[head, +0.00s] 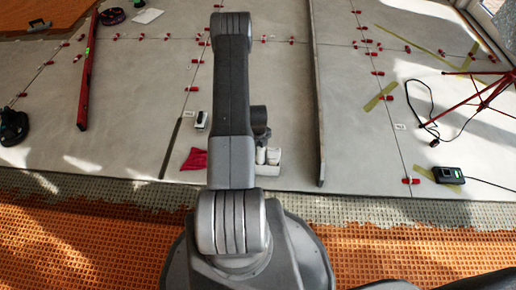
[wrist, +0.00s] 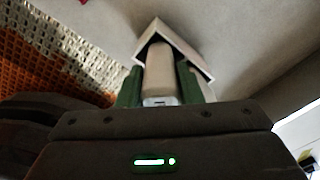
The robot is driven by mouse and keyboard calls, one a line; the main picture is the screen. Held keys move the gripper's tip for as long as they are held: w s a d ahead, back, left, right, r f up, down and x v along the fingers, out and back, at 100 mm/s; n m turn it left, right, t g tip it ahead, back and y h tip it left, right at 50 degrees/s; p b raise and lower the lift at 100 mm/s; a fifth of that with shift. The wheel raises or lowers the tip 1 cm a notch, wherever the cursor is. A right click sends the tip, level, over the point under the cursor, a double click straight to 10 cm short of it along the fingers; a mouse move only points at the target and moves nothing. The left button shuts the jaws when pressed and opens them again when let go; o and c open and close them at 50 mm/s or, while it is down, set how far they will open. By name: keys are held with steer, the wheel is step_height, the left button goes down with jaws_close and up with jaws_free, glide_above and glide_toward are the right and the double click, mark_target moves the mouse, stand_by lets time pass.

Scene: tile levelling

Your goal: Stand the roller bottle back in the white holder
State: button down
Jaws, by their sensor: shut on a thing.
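The white holder (head: 270,171) stands on the grey tiles just right of my arm in the head view, with pale bottle shapes (head: 273,156) at it. In the wrist view my gripper (wrist: 159,88) has its green fingers on both sides of a pale roller bottle (wrist: 160,70) and is shut on it. The bottle's far end lies within the outline of the white holder (wrist: 182,32), whose walls form a corner around it. I cannot tell whether the bottle touches the holder's floor. In the head view my arm hides much of the gripper.
A red cloth (head: 193,159) lies left of the holder, and a small white and black item (head: 201,119) lies beyond it. A long grey bar (head: 319,120) is to the right. A red level (head: 87,85) lies at left. An orange mat (head: 400,255) borders the tiles.

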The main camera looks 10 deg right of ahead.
steer(key=c, duration=1)
jaws_free()
step_height(320, 180, up, 13)
steer(key=p, duration=0.5)
step_height(320, 180, down, 13)
steer(key=b, duration=0.5)
steer(key=shift+f, duration=0.15)
steer(key=shift+r+p, duration=0.45)
